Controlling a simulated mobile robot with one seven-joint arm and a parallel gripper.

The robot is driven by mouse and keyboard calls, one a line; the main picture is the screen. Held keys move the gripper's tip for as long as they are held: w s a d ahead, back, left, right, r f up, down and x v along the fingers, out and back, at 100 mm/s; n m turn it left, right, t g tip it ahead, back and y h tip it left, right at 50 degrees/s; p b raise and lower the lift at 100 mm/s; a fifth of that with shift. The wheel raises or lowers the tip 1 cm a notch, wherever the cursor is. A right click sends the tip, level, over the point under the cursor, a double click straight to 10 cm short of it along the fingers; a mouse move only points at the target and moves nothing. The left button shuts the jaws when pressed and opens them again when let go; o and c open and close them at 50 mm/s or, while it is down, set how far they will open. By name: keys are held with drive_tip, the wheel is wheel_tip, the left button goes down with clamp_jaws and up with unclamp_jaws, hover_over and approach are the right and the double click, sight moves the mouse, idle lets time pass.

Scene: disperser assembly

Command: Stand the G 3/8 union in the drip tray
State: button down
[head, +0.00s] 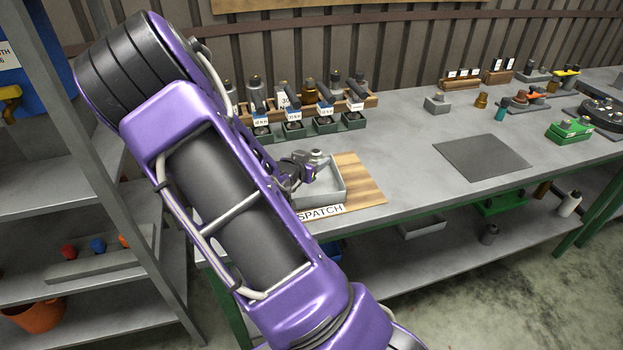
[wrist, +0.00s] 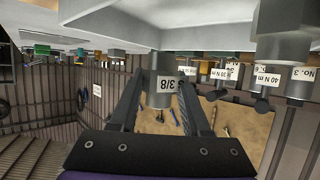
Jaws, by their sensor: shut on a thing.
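The G 3/8 union (wrist: 163,72) is a grey cylinder with a white "G 3/8" label, seen between my gripper's fingers in the wrist view, which looks upside down. My gripper (head: 302,168) is shut on it, low over the grey drip tray (head: 322,196). The tray also shows along the top of the wrist view (wrist: 115,28). The union's end is close to the tray floor; I cannot tell if they touch. My arm hides the tray's left part in the head view.
The tray sits on a wooden dispatch board (head: 365,185) near the bench's front edge. Behind it stand several labelled torque tools (head: 293,115) in green holders. A dark grey mat (head: 483,158) lies to the right, with clear bench between.

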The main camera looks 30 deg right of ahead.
sight(315, 186)
drive_tip(key=shift+f+b, duration=0.35)
drive_tip(key=shift+f, duration=2.2)
drive_tip(key=shift+f, duration=0.1)
drive_tip(key=shift+f, duration=0.2)
drive_tip(key=shift+c, duration=1.8)
unclamp_jaws()
drive_tip(key=shift+r, duration=0.1)
drive_tip(key=shift+r, duration=0.1)
drive_tip(key=shift+r, duration=0.2)
drive_tip(key=p+v, duration=0.1)
drive_tip(key=v, duration=1.1)
drive_tip(key=shift+f+p, duration=0.15)
drive_tip(key=shift+p, duration=0.2)
